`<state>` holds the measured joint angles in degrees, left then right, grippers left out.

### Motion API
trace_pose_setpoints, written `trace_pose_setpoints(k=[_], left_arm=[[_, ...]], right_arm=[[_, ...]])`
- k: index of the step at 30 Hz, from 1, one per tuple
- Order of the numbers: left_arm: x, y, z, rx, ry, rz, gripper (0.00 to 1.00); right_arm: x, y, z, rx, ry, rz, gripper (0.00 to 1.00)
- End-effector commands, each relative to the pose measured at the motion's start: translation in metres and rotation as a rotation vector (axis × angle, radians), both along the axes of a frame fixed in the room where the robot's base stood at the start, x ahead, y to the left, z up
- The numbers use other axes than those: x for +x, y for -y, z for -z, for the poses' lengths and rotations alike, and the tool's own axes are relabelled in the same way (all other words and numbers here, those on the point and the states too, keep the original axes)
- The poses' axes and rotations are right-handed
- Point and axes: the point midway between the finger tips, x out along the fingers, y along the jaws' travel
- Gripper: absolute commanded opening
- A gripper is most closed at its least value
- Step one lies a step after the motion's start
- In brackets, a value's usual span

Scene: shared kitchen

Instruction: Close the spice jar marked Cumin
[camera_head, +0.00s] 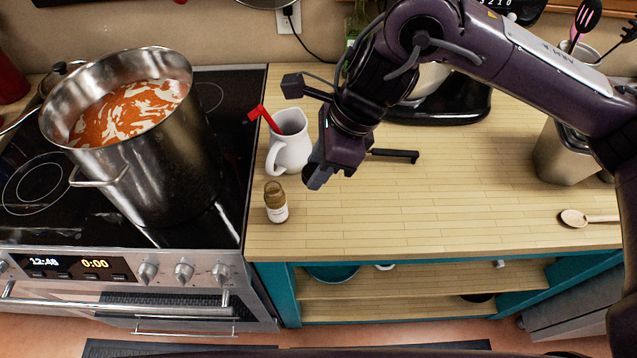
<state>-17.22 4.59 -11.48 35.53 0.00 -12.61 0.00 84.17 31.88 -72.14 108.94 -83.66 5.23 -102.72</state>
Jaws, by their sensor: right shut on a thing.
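The small spice jar (276,202) stands upright on the wooden counter, close to the stove. It has a brown upper part and a white label whose writing is too small to read. No separate cap shows clearly on it. My right gripper (316,178) points down, just right of the jar and a little above it, apart from it. It is shut on a small dark thing (309,175), mostly hidden by the fingers; I cannot tell for sure that it is a lid. My left gripper is not in view.
A white jug (289,142) with a red-ended utensil stands just behind the jar. A large pot (150,150) of orange soup is on the stove to the left. A black bar-like thing (395,155) lies behind my gripper. A wooden spoon (585,218) lies right. The front counter is clear.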

Motion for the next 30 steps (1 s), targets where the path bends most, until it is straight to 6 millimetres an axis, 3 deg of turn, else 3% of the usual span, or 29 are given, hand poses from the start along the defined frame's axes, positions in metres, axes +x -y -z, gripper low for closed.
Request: trace_pose_setpoints(k=[7, 22, 26, 30], left_arm=[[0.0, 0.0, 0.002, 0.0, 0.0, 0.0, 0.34], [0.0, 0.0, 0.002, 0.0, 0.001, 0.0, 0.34], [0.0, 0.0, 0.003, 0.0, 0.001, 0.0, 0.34], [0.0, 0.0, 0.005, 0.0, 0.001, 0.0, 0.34]], right_arm=[[0.0, 0.0, -0.02, -0.001, 0.001, 0.0, 0.13], [0.0, 0.001, -0.02, -0.001, 0.0, 0.019, 0.13], [-0.001, 0.006, -0.015, -0.001, 0.002, 0.139, 0.13], [-0.003, 0.016, -0.004, -0.002, 0.006, 0.407, 0.13]])
